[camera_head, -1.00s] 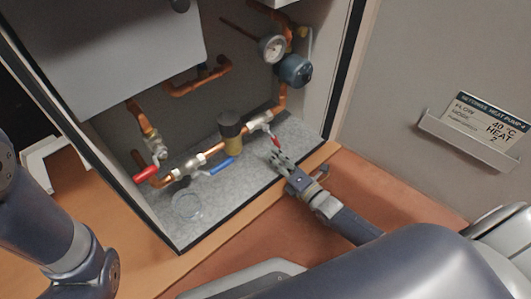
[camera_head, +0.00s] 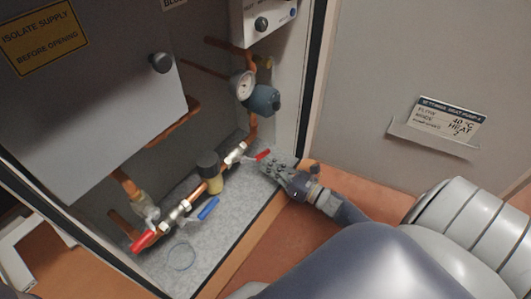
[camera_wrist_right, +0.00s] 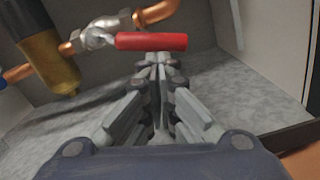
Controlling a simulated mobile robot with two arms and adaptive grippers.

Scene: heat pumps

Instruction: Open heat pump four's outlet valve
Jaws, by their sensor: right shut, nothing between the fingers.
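Inside the open heat pump cabinet, a valve with a short red handle (camera_head: 262,155) sits on the copper pipe at the right. In the right wrist view its red handle (camera_wrist_right: 151,41) lies crosswise just beyond my fingertips, roughly in line with the pipe. My right gripper (camera_head: 270,167) is shut and empty, close to this handle; in the wrist view its fingers (camera_wrist_right: 160,62) meet just below the handle. I cannot tell whether they touch it. A second red-handled valve (camera_head: 145,240) is at the lower left, and a blue handle (camera_head: 208,208) lies between. My left gripper is not in view.
A brass and black fitting (camera_head: 209,172) stands on the pipe between the valves. A gauge (camera_head: 242,86) and a blue-grey pump (camera_head: 263,100) are above. The cabinet's right wall edge is near my right arm. A settings card (camera_head: 447,118) is on the right panel.

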